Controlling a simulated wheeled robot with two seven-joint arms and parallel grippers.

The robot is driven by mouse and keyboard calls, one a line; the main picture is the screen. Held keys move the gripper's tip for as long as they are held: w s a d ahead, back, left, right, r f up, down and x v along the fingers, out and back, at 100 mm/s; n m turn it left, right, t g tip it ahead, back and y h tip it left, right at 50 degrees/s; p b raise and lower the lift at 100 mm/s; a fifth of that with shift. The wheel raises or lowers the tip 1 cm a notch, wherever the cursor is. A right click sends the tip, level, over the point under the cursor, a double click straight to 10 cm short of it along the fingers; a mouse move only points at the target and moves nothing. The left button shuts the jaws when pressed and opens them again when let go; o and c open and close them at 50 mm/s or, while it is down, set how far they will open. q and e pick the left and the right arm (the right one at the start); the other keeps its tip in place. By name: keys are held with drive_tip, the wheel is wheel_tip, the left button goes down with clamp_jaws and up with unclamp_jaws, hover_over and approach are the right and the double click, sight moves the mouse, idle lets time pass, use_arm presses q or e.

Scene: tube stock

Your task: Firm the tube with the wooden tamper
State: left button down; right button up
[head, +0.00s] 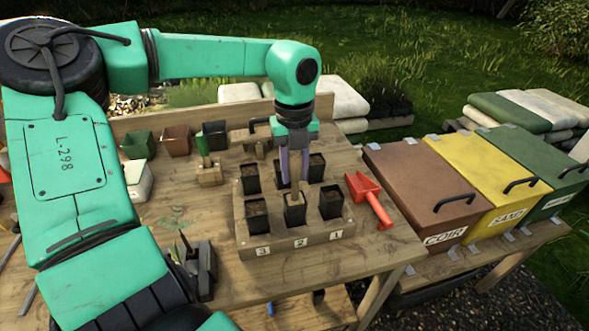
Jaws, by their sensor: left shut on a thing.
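My left gripper (295,165) is shut on the wooden tamper (295,188), which points down between the fingers. The tamper's lower end is at the mouth of the front middle tube (295,215), above the label 2. Whether it presses on the fill there cannot be told. The black square tubes stand in two rows in a wooden rack (290,242) labelled 3, 2, 1 along its front. Tube 3 (255,214) and tube 1 (331,201) hold dark brown fill. My right gripper is not in view.
A red scoop (369,198) lies right of the rack. Brown coir (430,190), yellow sand (497,175) and green (540,155) lidded bins stand at the right. A green-handled tool (205,160) and a potted seedling (190,255) stand left of the rack. Small pots (175,140) line the back.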

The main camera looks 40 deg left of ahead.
use_arm(q)
drive_tip(key=shift+f+b, duration=0.75)
drive_tip(key=shift+b, duration=0.4)
idle(1.5)
drive_tip(key=shift+s, duration=0.1)
idle(0.5)
drive_tip(key=shift+r+p, duration=0.8)
drive_tip(key=shift+r, duration=0.15)
drive_tip(key=shift+r+p, duration=3.15)
drive_tip(key=shift+r, duration=1.5)
